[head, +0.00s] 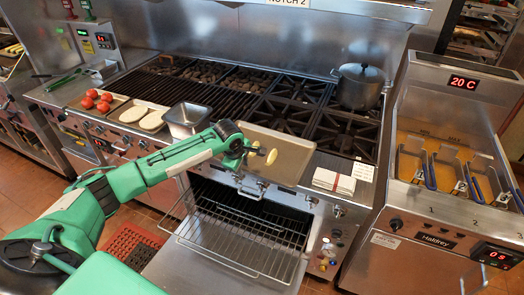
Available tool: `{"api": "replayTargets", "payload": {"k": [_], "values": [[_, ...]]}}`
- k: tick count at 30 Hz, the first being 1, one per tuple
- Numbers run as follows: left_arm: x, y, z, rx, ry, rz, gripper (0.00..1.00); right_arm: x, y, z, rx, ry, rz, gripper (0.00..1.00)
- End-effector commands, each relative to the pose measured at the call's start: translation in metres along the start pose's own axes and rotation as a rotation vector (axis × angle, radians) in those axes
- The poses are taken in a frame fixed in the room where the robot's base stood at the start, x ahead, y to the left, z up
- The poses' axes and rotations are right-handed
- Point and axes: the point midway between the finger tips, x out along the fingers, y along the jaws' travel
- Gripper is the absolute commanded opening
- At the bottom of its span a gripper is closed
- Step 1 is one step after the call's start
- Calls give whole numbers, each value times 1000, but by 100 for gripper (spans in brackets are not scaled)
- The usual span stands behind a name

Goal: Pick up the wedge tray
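A shallow metal tray (293,150), which looks like the wedge tray, is at the front of the range beside the burners. It holds a few pale yellow wedge-like pieces (271,157). My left arm reaches in from the left, and its dark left gripper (247,150) is at the tray's left side, overlapping it in the picture. The fingertips are small and partly lost against the tray, so whether they grip its rim is unclear. My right gripper is not in view.
An open oven with a pulled-out wire rack (240,240) lies below the tray. A deep metal pan (187,118) and trays with tomatoes (98,99) and pale oval slices (143,115) stand to the left. A folded towel (333,181), pot (358,86) and fryer (435,125) are to the right.

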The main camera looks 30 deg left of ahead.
Motion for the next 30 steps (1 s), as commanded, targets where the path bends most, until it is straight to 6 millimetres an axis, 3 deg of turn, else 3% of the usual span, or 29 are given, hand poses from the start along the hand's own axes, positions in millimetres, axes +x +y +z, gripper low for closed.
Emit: {"api": "replayTargets", "payload": {"k": [9, 10, 14, 15, 30], "values": [[10, 0, 0, 0, 0, 1, 29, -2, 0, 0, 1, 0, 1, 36], [9, 0, 0, 0, 0, 1, 27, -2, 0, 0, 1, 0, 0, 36], [9, 0, 0, 0, 0, 0, 1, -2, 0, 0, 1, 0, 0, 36], [9, 0, 0, 0, 0, 0, 0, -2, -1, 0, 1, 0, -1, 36], [4, 2, 0, 0, 0, 4, 0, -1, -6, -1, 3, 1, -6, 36]]}}
